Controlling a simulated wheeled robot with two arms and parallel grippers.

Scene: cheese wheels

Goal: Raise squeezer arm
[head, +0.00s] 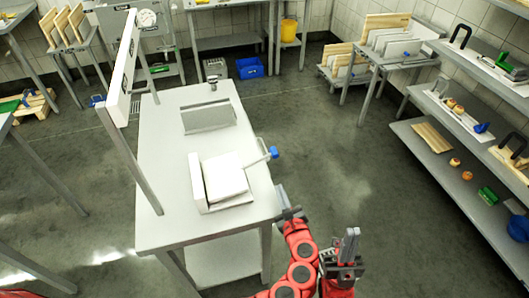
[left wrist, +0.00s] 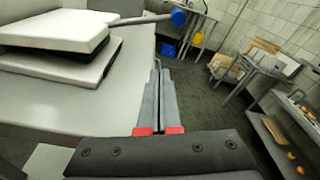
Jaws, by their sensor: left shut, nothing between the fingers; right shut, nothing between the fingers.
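The squeezer (head: 225,180) is a pale block press on the near half of the metal table. Its arm (head: 255,160) sticks out to the right past the table edge and ends in a blue knob (head: 273,152). In the left wrist view the squeezer (left wrist: 55,45) shows two stacked pale slabs, with the arm (left wrist: 140,20) and blue knob (left wrist: 179,17) beyond my fingertips. My left gripper (head: 288,213) is at the table's right edge, below and apart from the knob; its fingers (left wrist: 162,85) are shut and empty. My right gripper (head: 350,245) is shut and empty, pointing up, right of the table.
The metal table (head: 165,150) also holds a grey upright plate piece (head: 208,117) farther back. A raised white panel (head: 122,70) on posts stands along its left side. Shelves (head: 460,165) line the right wall. The floor (head: 340,150) between is clear.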

